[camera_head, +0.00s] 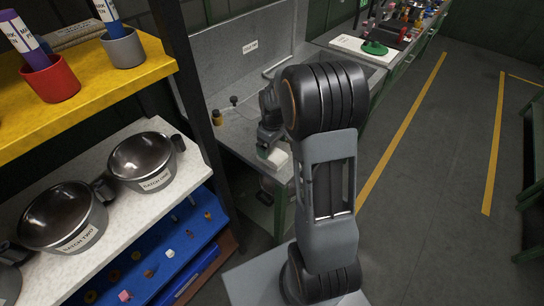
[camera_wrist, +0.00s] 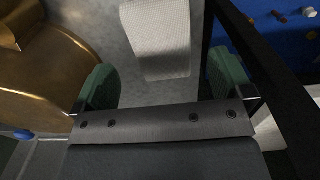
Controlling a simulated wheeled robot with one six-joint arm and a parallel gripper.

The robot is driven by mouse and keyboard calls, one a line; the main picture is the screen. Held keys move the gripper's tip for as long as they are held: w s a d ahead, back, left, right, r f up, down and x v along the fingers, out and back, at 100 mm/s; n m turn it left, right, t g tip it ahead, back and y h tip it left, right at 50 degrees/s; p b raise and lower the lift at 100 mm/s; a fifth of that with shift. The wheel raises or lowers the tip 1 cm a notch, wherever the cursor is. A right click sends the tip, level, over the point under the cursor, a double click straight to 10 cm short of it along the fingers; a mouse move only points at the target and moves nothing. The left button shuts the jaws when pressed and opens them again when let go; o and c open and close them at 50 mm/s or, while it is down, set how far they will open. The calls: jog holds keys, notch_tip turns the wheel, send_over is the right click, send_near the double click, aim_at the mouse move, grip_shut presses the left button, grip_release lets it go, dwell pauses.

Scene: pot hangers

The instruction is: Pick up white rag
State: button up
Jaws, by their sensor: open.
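The white rag (camera_wrist: 157,38) lies on a grey metal surface in the wrist view, pale and ribbed, with its top end cut off by the frame. In the head view a small part of it (camera_head: 278,160) shows at the near edge of the grey counter, partly hidden by my gripper. My gripper (camera_wrist: 165,82) is open and empty, its two green fingers wide apart. The rag shows ahead of the gap between them. In the head view the gripper (camera_head: 268,147) is close to the rag, but I cannot tell whether they touch.
A brass-coloured round object (camera_wrist: 55,85) is left of the fingers in the wrist view. A dark shelf post (camera_wrist: 262,70) runs close on the right. A shelf on the left holds labelled pots (camera_head: 145,160). Bare counter (camera_head: 235,135) and open floor (camera_head: 430,165) also show.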

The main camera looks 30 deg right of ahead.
aim_at(272, 152)
jog(key=shift+a+f+p, duration=0.15)
jog(key=shift+f+p, duration=0.25)
jog(key=shift+f, duration=2.05)
jog(key=c, duration=1)
jog(key=shift+r, duration=0.1)
jog(key=shift+w+r, duration=0.1)
jog(key=shift+r, duration=0.35)
notch_tip(272, 152, up, 2)
jog(key=shift+a+r, duration=0.1)
jog(key=shift+r, duration=0.15)
jog(key=s+a+r, duration=0.2)
jog(key=s+r, duration=0.1)
jog(key=s+a+r+b, duration=0.1)
jog(key=s+a+r, duration=0.2)
jog(key=s, duration=0.1)
jog(key=s+a+r+b, duration=0.1)
jog(key=s+a+r, duration=0.2)
jog(key=s, duration=0.1)
jog(key=shift+s+a+r, duration=0.1)
jog(key=shift+a+r, duration=0.15)
